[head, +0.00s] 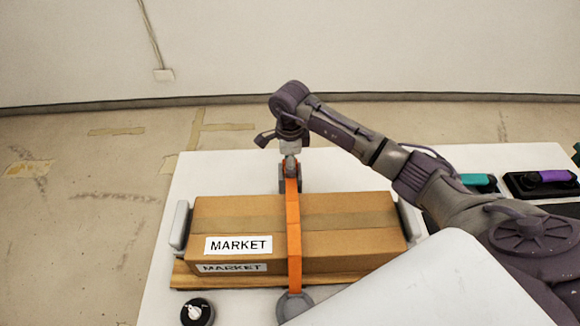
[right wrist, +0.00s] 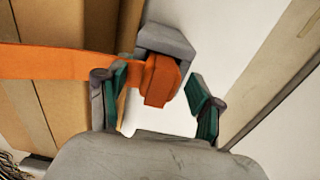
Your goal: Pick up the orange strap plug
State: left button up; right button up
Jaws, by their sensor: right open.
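The orange strap (head: 293,235) runs over a cardboard box labelled MARKET (head: 345,225). In the right wrist view, the orange strap plug (right wrist: 160,80) is at the strap's end, next to a grey buckle block (right wrist: 166,42). I cannot tell whether the plug sits in the block. My right gripper (right wrist: 157,88) is open. Its two green-padded fingers are on either side of the plug, with a clear gap to the right-hand finger. In the head view, my right gripper (head: 290,178) is at the box's far side, over the strap's far end. My left gripper is out of view.
The box lies on a wooden board (head: 190,277) between grey end blocks, on a white table (head: 225,168). A grey anchor (head: 294,305) holds the strap's near end. A round knob (head: 197,311) is front left. Teal (head: 475,180) and purple (head: 553,176) handsets stand right.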

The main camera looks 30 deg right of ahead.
grip_shut()
jog(key=shift+r, duration=0.1)
